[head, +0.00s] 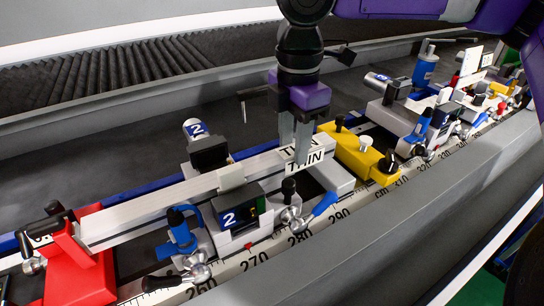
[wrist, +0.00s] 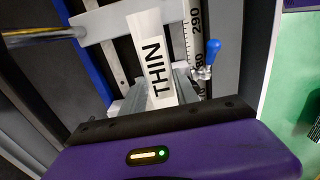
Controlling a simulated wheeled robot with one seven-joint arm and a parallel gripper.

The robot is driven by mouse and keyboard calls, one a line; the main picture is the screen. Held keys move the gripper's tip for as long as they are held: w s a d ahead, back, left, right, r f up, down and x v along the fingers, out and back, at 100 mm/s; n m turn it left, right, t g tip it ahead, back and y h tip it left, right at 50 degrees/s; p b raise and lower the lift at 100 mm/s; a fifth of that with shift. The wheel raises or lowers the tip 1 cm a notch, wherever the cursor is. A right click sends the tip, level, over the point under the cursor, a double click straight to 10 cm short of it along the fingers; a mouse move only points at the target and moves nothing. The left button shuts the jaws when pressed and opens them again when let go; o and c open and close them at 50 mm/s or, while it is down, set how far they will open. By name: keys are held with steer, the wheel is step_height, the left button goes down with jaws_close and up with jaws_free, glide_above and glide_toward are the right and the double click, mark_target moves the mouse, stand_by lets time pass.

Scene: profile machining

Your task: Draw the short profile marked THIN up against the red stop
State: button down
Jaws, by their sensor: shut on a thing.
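The short light-grey profile (head: 150,207) lies lengthwise along the machine bed, through the clamp marked 2 (head: 231,212). Its right end carries the THIN label (head: 304,163), which also shows in the wrist view (wrist: 155,62). My gripper (head: 296,150) points down at this labelled end and is shut on the profile. The red stop (head: 76,262) stands at the far left, with its upright by the profile's left end. I cannot tell from this view whether they touch.
A yellow block (head: 358,155) with knobs stands just right of the labelled end. More clamp units (head: 408,112) stand farther right. A scale (head: 335,213) runs along the front edge. Blue-handled levers (head: 325,203) stick out at the front.

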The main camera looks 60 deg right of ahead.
steer(key=c, duration=0.9)
jaws_free()
steer(key=shift+o, duration=0.2)
step_height(320, 180, up, 8)
steer(key=p, duration=0.3)
steer(key=shift+f, duration=0.15)
